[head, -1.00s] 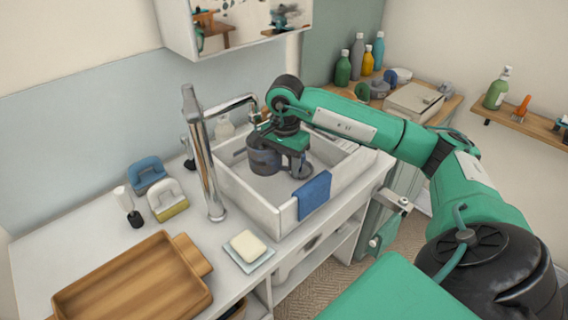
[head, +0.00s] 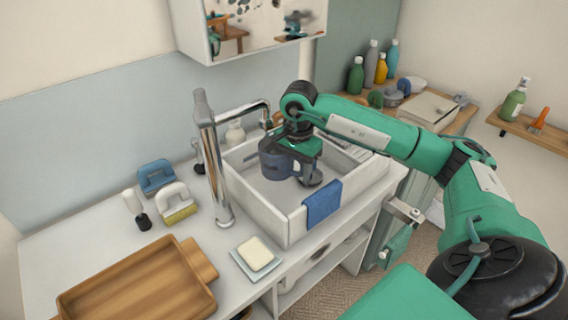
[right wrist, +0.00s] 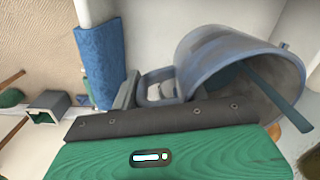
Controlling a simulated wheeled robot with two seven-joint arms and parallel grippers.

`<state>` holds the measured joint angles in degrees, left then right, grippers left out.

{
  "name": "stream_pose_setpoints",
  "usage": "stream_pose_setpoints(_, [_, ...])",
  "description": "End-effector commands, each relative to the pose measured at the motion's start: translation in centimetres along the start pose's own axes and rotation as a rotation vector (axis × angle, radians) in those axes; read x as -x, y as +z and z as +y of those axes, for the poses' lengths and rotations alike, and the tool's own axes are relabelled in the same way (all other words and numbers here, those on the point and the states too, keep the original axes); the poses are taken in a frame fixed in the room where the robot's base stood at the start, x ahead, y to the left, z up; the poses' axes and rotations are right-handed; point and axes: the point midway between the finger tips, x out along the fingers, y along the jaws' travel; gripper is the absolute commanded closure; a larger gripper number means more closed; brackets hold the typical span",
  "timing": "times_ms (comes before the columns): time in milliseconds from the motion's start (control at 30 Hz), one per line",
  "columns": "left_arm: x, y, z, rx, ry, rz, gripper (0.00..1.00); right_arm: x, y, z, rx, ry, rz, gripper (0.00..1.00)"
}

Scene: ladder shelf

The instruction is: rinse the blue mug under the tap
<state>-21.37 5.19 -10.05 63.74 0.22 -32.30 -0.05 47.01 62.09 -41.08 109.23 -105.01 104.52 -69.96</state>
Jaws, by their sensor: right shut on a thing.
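The blue mug (head: 274,162) is held inside the white sink basin (head: 268,214). My right gripper (head: 296,168) is shut on it, on its handle side. In the right wrist view the mug (right wrist: 218,62) shows its round open mouth, with a dark blue-grey strip across it that I cannot identify; the handle (right wrist: 158,86) is between the fingers. The chrome tap (head: 213,165) stands at the sink's left, and its spout end shows just above the mug in the picture. I see no clear water stream. My left gripper is not in view.
A blue cloth (head: 322,202) hangs over the sink's front rim. A soap dish (head: 257,258), wooden tray (head: 135,284), brush (head: 136,209) and two sponge-like scrubbers (head: 177,203) are on the counter to the left. A mirrored cabinet (head: 265,35) hangs above.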

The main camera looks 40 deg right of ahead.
Motion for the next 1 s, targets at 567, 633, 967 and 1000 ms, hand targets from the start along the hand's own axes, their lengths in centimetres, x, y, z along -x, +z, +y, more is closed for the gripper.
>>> stream_pose_setpoints(567, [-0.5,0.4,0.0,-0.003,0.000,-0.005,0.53,0.1,-0.4,0.9,0.000,-0.002,0.000,1.00])
stream_pose_setpoints(633, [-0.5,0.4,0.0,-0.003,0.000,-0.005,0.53,0.1,-0.3,0.8,0.000,-0.002,0.000,1.00])
stream_pose_setpoints(967, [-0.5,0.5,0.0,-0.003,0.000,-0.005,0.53,0.1,0.1,-0.2,0.000,-0.002,0.000,1.00])
stream_pose_setpoints(1000, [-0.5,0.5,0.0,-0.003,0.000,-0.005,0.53,0.1,0.1,-0.2,0.000,-0.002,0.000,1.00])
